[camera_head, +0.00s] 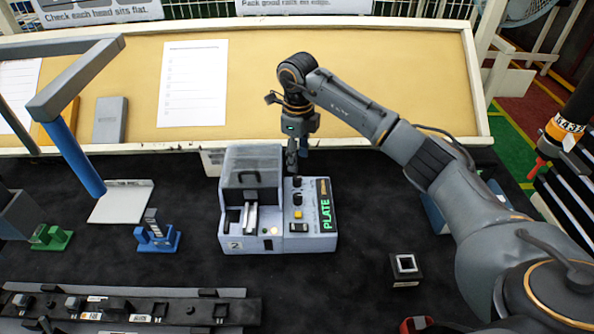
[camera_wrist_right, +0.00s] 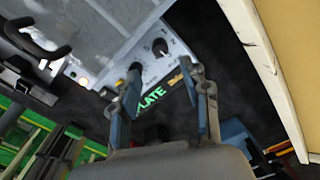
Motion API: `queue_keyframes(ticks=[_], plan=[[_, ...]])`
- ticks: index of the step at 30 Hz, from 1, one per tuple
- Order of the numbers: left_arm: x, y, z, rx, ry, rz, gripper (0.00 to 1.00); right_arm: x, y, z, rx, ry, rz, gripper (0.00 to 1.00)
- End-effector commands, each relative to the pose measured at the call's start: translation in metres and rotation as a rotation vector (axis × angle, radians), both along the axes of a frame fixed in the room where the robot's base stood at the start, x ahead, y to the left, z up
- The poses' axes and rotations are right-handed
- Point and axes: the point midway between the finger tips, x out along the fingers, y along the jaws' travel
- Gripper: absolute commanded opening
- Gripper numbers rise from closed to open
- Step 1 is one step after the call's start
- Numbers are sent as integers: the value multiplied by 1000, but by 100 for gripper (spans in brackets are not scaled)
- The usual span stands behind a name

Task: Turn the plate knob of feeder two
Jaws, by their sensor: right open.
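My right gripper (camera_head: 297,160) points down over the far end of the panel. In the right wrist view its fingers (camera_wrist_right: 167,100) are open and apart, with a dark knob (camera_wrist_right: 160,47) beyond them on the panel. I see nothing between the fingertips. My left gripper is not in view.
A small black block with a pale square top (camera_head: 405,264) sits right of the feeder. Blue (camera_head: 157,238) and green (camera_head: 50,237) clip pieces stand to the left. A long dark rail (camera_head: 130,308) lies in front. A tan board (camera_head: 300,80) rises behind.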

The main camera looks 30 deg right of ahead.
Motion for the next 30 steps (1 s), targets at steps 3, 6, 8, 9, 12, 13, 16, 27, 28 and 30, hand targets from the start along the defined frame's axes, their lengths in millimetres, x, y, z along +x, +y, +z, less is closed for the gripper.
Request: queue_keyframes(ticks=[3, 6, 8, 9, 12, 13, 16, 27, 28, 30], plan=[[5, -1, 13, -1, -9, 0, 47, -1, 1, -24, 1, 5, 1, 47], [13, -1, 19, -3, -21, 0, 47, 0, 1, -43, 2, 4, -1, 47], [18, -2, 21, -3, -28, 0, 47, 0, 0, -52, 0, 3, -1, 47], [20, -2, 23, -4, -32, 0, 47, 0, 0, -58, 2, 3, -1, 47], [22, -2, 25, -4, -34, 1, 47, 1, 0, -68, 1, 1, 0, 47], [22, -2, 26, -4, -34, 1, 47, 1, 0, -70, 1, 1, 0, 47], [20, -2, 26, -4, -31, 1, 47, 1, 0, -75, 1, -1, 0, 47], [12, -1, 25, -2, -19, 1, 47, 1, 0, -76, 1, -1, 0, 26], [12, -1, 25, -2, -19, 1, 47, 1, 0, -76, 1, -1, 0, 20], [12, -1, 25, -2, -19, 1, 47, 1, 0, -76, 1, -1, 0, 6]])
